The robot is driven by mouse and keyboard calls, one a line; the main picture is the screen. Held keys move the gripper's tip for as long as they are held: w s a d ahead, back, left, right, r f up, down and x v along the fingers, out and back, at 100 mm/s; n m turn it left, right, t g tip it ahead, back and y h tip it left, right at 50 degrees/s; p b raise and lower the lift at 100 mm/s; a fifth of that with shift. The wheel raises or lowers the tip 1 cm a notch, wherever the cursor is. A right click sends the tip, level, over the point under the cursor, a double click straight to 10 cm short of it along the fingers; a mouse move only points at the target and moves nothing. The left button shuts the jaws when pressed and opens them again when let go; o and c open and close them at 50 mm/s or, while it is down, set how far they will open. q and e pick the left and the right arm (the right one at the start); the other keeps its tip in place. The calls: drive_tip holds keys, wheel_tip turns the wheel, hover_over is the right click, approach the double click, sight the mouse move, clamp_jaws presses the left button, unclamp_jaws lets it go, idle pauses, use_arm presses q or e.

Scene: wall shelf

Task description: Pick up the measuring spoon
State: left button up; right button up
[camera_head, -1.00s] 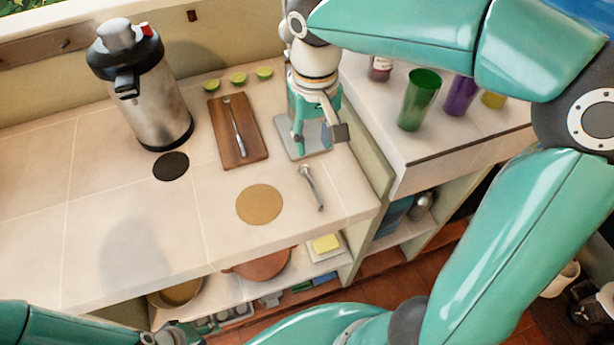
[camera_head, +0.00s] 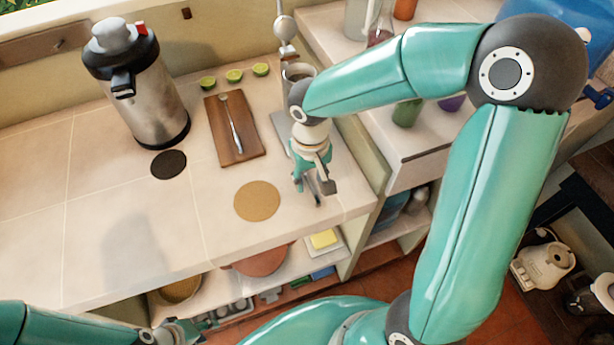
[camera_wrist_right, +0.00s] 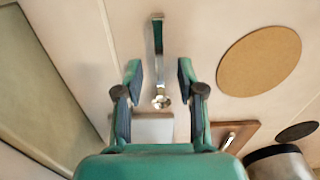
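The measuring spoon (camera_wrist_right: 158,50) is metal, with a long flat handle and a small round bowl. It lies on the pale counter. In the right wrist view its bowl end lies between the two fingers of my right gripper (camera_wrist_right: 160,75), with the handle running up beyond them. The fingers stand apart, with a gap on each side of the spoon. In the head view my right gripper (camera_head: 312,186) is over the spoon and hides most of it. My left gripper (camera_head: 190,330) is low at the bottom left, below the counter's front edge; its fingers are unclear.
A tan round mat (camera_head: 257,201) lies left of the spoon. A wooden board (camera_head: 246,150) with a utensil, a dark coaster (camera_head: 169,165) and a steel dispenser (camera_head: 150,100) are further left. Lime halves (camera_head: 234,76) lie behind. A divider (camera_head: 362,150) stands to the right.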

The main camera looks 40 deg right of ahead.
sight(310, 184)
drive_tip(key=shift+f, duration=0.4)
drive_tip(key=shift+c, duration=0.3)
clamp_jaws()
drive_tip(key=shift+r, duration=0.15)
wheel_tip(310, 184, up, 20)
idle(0.6)
